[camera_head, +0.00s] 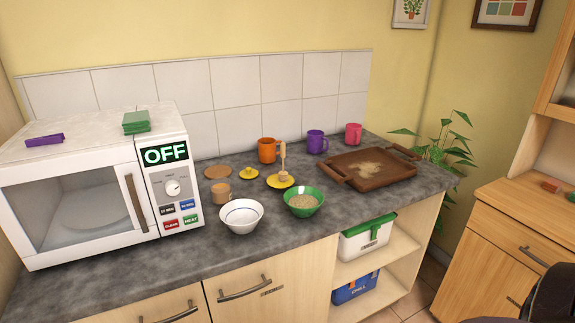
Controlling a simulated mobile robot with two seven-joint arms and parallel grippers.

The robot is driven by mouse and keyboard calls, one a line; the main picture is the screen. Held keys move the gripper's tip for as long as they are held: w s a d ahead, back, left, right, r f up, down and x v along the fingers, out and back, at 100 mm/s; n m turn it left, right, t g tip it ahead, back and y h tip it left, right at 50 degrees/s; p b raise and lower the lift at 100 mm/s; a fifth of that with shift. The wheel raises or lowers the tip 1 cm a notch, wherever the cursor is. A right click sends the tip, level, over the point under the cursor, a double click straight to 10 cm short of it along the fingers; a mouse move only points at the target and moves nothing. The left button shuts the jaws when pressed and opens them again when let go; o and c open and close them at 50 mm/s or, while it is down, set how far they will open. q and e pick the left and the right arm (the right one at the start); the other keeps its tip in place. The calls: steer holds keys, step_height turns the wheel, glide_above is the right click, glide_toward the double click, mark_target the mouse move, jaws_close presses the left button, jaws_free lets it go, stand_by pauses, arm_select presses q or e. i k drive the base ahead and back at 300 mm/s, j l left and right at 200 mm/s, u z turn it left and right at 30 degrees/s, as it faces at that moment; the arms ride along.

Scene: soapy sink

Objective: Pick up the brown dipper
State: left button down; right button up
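The brown dipper (283,160), a light wooden stick, stands upright on the counter. Its lower end is at a yellow disc (281,181), just behind the green bowl (304,201) of grainy contents. I cannot tell whether the dipper rests on the disc or is fixed in something on it. Neither of my grippers can be made out in the head view, and nothing is seen touching the dipper.
A white bowl (241,216) and a brown cup (221,193) stand left of the green bowl. Orange (267,150), purple (316,142) and pink (353,134) mugs stand behind. A wooden tray (402,179) lies right; a microwave (90,190) stands left. The front counter edge is clear.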

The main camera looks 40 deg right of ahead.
mark_target(283, 175)
steer(key=l, duration=0.85)
steer(key=i+l, duration=0.15)
steer(key=l, duration=0.7)
steer(key=u, duration=0.05)
